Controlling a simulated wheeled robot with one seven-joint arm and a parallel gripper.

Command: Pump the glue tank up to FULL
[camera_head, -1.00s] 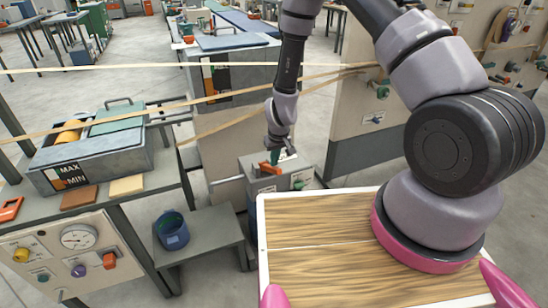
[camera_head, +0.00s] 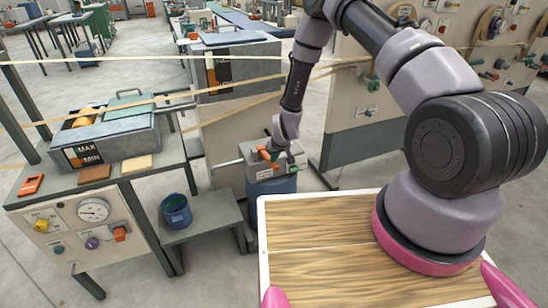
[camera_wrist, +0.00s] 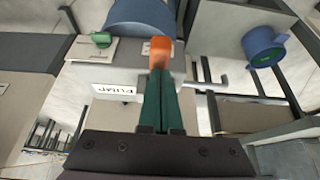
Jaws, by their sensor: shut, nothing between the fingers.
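The pump (camera_head: 262,172) is a grey box above a blue drum (camera_head: 272,187), with an orange handle (camera_head: 265,153) on top. Its PUMP label shows in the wrist view (camera_wrist: 114,88). My gripper (camera_head: 277,149) is at the handle, its green fingers shut and empty (camera_wrist: 160,85). The orange grip (camera_wrist: 161,53) shows just beyond the fingertips; I cannot tell whether they touch it. A grey tank (camera_head: 130,138) with a yellow roller (camera_head: 83,117) stands on the left bench, marked MAX and MIN (camera_head: 84,155). The level on its gauge is too small to read.
A blue bucket (camera_head: 177,211) stands on a low grey shelf (camera_head: 215,215) left of the pump. A control panel with a dial (camera_head: 93,209) fronts the bench. Open floor (camera_head: 225,280) lies in front of the shelf.

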